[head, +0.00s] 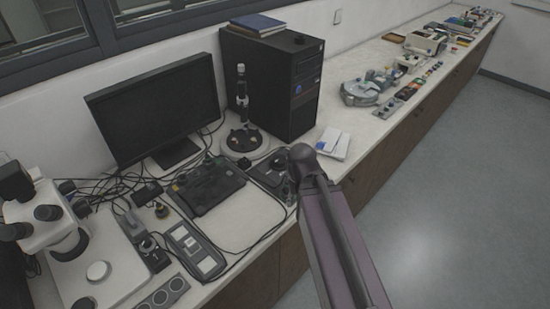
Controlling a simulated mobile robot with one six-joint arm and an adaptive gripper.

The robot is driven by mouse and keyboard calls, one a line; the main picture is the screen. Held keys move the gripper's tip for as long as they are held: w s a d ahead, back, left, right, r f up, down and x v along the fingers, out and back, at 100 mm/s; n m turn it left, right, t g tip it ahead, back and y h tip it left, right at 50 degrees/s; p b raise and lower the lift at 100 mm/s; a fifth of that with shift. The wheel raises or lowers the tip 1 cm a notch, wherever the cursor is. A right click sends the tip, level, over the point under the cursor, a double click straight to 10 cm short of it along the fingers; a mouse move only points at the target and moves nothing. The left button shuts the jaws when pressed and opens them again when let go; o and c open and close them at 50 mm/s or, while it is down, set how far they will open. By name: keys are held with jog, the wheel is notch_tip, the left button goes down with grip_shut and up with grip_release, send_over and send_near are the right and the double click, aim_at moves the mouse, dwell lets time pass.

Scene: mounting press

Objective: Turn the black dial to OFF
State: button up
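My arm (338,235) reaches up from the lower right to a rounded joint over the bench's front edge. My gripper cannot be made out in this view. No black dial marked OFF can be picked out with certainty. Small dark knobs show near the microscope base and beside the black keypad, but no lettering is readable. A grey panel with several round controls (162,297) lies at the bottom left edge, partly cut off. Dark items just left of my arm's joint are partly hidden and unclear.
The long white bench (250,215) holds a monitor (160,108), a black computer tower (272,80), a microscope (55,215), a black keypad (207,184) and loose cables. Several small devices stand along its far right part. The grey floor (450,200) at right is clear.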

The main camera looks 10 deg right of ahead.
aim_at(278, 158)
jog(key=o, duration=0.6)
jog(key=shift+w, duration=0.15)
jog(key=w+m, duration=0.3)
jog(key=w, duration=0.1)
jog(key=w+r+m+p, duration=0.1)
jog(key=w+m, duration=0.2)
jog(key=w, duration=0.2)
jog(key=w+r+m+p, duration=0.1)
jog(key=w+m, duration=0.2)
jog(key=w, duration=0.1)
jog(key=shift+w+a+r+m, duration=0.2)
jog(key=shift+w+a+m, duration=0.05)
jog(key=shift+m, duration=0.05)
jog(key=w+r+m+p, duration=0.2)
jog(key=w+m, duration=1)
jog(key=w, duration=0.3)
jog(key=shift+w+a+r+p, duration=0.15)
jog(key=shift+w+r+p, duration=0.1)
jog(key=shift+p, duration=0.15)
jog(key=shift+f, duration=0.3)
notch_tip(278, 158, down, 13)
jog(key=b, duration=1.3)
jog(key=shift+f+b, duration=0.2)
jog(key=shift+b, duration=0.2)
jog(key=c, duration=0.9)
